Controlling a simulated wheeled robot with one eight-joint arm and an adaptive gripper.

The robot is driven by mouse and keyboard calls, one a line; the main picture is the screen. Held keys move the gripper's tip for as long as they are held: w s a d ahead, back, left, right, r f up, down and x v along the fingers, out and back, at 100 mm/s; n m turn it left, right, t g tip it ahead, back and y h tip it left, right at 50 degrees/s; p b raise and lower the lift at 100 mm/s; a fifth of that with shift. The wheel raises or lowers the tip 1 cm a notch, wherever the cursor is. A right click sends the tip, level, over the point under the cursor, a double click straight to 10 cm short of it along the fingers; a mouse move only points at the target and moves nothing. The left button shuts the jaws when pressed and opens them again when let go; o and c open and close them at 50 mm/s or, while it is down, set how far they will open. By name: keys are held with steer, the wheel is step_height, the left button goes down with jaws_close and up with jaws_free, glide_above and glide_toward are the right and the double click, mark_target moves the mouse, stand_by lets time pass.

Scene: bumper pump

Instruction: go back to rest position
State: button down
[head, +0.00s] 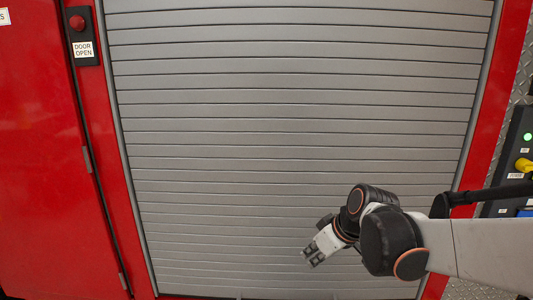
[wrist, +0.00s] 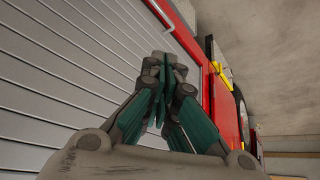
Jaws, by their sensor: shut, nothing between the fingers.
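My gripper (head: 313,256) is in front of the lower part of a grey roller shutter (head: 290,120) in the head view. My arm reaches in from the right edge. In the wrist view my gripper (wrist: 160,62) is shut, with its fingers together and nothing between them. The shutter (wrist: 60,60) fills the left of the wrist view and is down over the part of its frame that shows.
A red button (head: 77,22) on a black box sits above a "DOOR OPEN" label (head: 83,49) at the upper left. A red panel (head: 40,150) stands left of the shutter. A control panel (head: 520,150) with a green light is at the right edge.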

steer(key=s+d+r+m+t+h, duration=0.1)
steer(key=s+d+m+h, duration=0.1)
steer(key=s, duration=0.7)
steer(key=s+d+r+m+t+h, duration=0.1)
steer(key=s+d+m, duration=0.4)
steer(key=s, duration=0.5)
steer(key=shift+s+d+r+m+h, duration=0.3)
steer(key=shift+d+h, duration=0.1)
steer(key=shift+d, duration=0.3)
